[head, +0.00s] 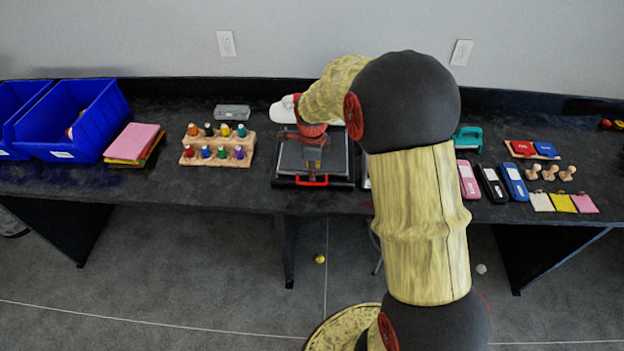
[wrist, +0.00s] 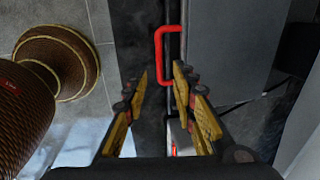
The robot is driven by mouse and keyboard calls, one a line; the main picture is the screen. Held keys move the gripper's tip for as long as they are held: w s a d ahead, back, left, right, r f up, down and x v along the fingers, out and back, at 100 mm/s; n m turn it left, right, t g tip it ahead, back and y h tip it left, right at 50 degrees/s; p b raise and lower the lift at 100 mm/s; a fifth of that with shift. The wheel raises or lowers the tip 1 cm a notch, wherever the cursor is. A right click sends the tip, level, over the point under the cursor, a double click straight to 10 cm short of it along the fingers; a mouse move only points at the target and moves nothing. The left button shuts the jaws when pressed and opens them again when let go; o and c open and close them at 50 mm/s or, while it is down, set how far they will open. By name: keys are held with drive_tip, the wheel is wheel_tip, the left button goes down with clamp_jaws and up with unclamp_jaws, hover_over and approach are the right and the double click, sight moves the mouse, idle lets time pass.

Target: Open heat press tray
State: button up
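The heat press (head: 287,160) is a dark, flat machine near the middle of the bench. A red U-shaped tray handle (head: 312,181) is on its front edge. The handle also shows large in the wrist view (wrist: 158,60), beside the grey top of the press (wrist: 225,55). My gripper (wrist: 161,71) is open, and its two yellow-and-black fingers point at the handle. The handle's bar appears between the fingertips; I cannot tell whether they touch it.
A wooden rack of small bottles (head: 217,152) stands left of the press, with blue bins (head: 85,125) farther left. A white object (head: 283,110) is behind the press. Staplers (head: 491,184) and stamps (head: 550,172) are at right. The floor in front of the bench is mostly clear.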

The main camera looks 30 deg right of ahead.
drive_tip(key=f, duration=0.2)
drive_tip(key=f+b, duration=0.1)
drive_tip(key=f, duration=0.1)
drive_tip(key=w+f+b, duration=0.1)
drive_tip(key=f, duration=0.2)
drive_tip(key=shift+d, duration=0.4)
drive_tip(key=shift+c, duration=1)
clamp_jaws()
